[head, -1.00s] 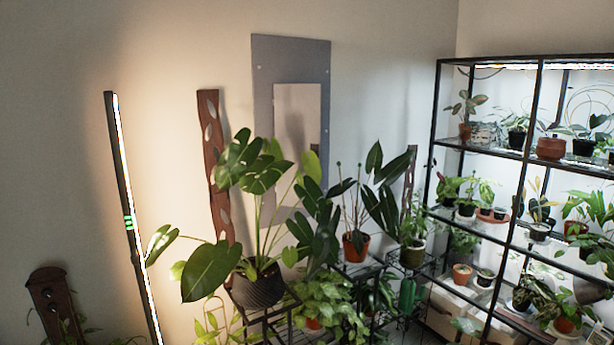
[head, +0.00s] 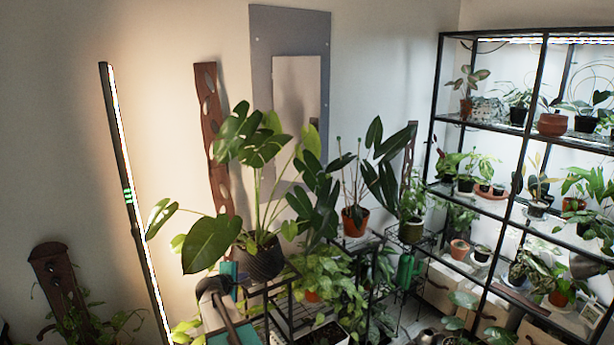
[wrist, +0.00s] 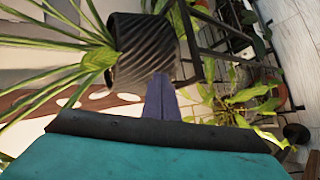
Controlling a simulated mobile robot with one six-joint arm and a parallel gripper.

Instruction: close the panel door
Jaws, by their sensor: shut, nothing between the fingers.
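The panel (head: 262,60) is a grey metal frame on the back wall in the head view. Its door (head: 298,80) is a paler rectangle in the middle of the frame. Leaves hide its lower part, and I cannot tell how far the door stands open. My gripper (wrist: 162,98) shows in the wrist view as two dark purple fingers pressed together with nothing between them. It points toward a dark ribbed plant pot (wrist: 145,50). The panel and its door do not show in the wrist view.
The ribbed pot with a large-leaved plant (head: 258,262) stands on a black stand before the panel. More potted plants crowd to its right. A black shelf (head: 432,130) fills the right side. A lit lamp bar (head: 130,190) stands left.

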